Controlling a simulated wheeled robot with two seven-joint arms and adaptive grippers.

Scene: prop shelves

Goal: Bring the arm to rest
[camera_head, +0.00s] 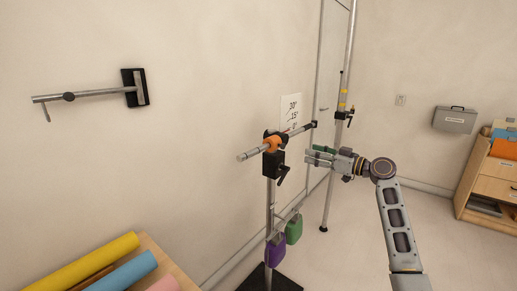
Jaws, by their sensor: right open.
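My right arm comes in from the bottom right, and its forearm rises to a bend near the middle right. My right gripper (318,155) points left, with its fingers apart and nothing seen between them. It is just right of the stand's clamp head (273,143), with a small gap in the picture; the depth between them is hard to tell. My left gripper is not in view.
A metal stand (269,205) with a horizontal bar has purple (275,250) and green (294,229) weights near its foot. A tall pole (335,165) stands behind my gripper. A wall bracket (135,88) is at left, and a wooden cabinet (487,190) at right. Floor between is clear.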

